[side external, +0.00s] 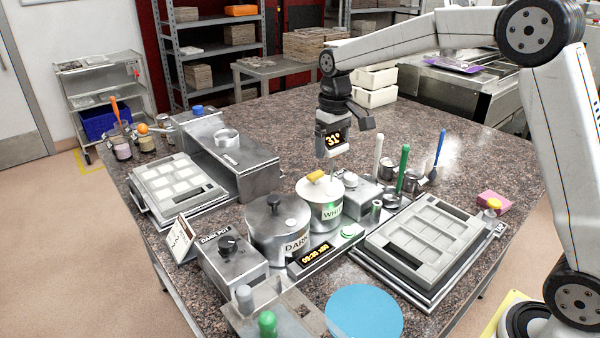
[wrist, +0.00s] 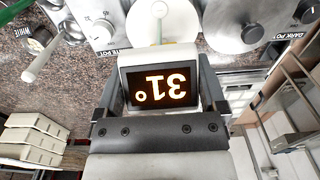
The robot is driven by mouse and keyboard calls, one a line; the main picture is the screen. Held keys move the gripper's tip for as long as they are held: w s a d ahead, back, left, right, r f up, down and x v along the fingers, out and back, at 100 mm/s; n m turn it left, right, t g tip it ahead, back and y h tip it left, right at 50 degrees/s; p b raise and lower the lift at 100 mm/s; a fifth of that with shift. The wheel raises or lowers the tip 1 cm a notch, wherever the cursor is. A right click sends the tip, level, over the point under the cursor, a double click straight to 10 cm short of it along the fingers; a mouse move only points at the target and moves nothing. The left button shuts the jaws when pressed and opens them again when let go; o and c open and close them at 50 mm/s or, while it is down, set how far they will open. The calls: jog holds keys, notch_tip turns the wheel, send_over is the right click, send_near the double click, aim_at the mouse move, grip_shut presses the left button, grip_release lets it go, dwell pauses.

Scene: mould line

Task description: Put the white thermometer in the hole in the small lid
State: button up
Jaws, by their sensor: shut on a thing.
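The display also fills the middle of the wrist view (wrist: 160,90), between the two fingers. The small lid (side external: 333,187) lies on the white pot and has a yellow knob at its left. The probe reaches down to the lid beside that knob. In the wrist view the probe runs up to the pale lid (wrist: 148,22). I cannot tell whether its tip is in the hole.
The dark pot (side external: 279,232) with its black-knobbed lid stands left of the white pot. Control boxes, a mould tray (side external: 420,240) and upright white, green and blue-handled tools stand close on the right. A blue disc (side external: 363,312) lies at the front.

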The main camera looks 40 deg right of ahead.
jog(key=shift+f, duration=1)
jog(key=shift+f, duration=0.25)
dwell(0.9)
jog(key=shift+f, duration=2.15)
jog(key=shift+f, duration=0.65)
jog(key=shift+f, duration=0.4)
jog(key=shift+f, duration=0.45)
jog(key=o, duration=1.1)
